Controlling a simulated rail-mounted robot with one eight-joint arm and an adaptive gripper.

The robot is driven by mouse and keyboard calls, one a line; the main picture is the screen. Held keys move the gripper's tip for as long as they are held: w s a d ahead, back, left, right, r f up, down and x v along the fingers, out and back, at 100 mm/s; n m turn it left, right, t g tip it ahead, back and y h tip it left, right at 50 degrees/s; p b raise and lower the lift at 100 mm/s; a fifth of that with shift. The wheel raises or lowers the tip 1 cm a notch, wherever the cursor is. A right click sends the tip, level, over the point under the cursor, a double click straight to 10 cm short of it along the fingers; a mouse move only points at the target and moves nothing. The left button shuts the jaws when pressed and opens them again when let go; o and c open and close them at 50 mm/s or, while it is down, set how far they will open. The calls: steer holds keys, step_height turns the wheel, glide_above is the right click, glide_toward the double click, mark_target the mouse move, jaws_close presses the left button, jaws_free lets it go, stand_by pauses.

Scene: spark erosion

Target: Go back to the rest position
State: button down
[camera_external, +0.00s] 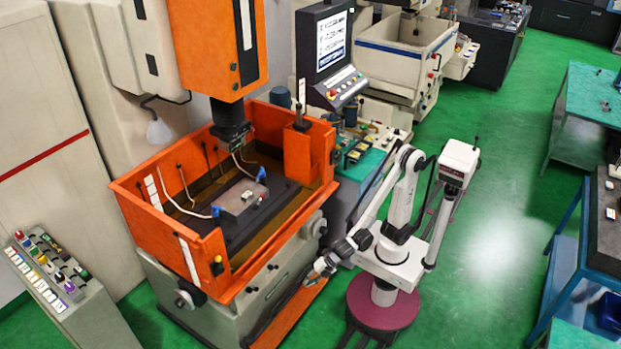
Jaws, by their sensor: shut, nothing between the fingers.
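My gripper (316,276) is at the end of my white arm, in front of the lower right side of the orange spark erosion machine (150,207). It looks shut and empty, though it is small in the view. My arm is folded, with its elbow raised and the forearm slanting down to the left. The machine's orange tank holds a dark worktable (200,240) with a small grey block (240,197) on it, below the machine head (215,50). Whether my gripper touches the machine's side cannot be told.
A control screen (331,42) stands behind the tank. A teal-topped bench with small parts (362,160) is behind my arm. Blue-framed tables (585,110) line the right. Green floor (500,210) is clear between them and me.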

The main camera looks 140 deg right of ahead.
steer(key=s+a+r+m+y+p, duration=0.2)
steer(key=s+a+r+m, duration=0.2)
steer(key=s+a, duration=0.5)
steer(key=s+a+r+m+y+p, duration=0.3)
steer(key=s+a+r+m, duration=0.2)
steer(key=s+a, duration=0.3)
steer(key=shift+s+a+r, duration=0.4)
steer(key=shift+s+r, duration=0.05)
steer(key=shift+s, duration=0.4)
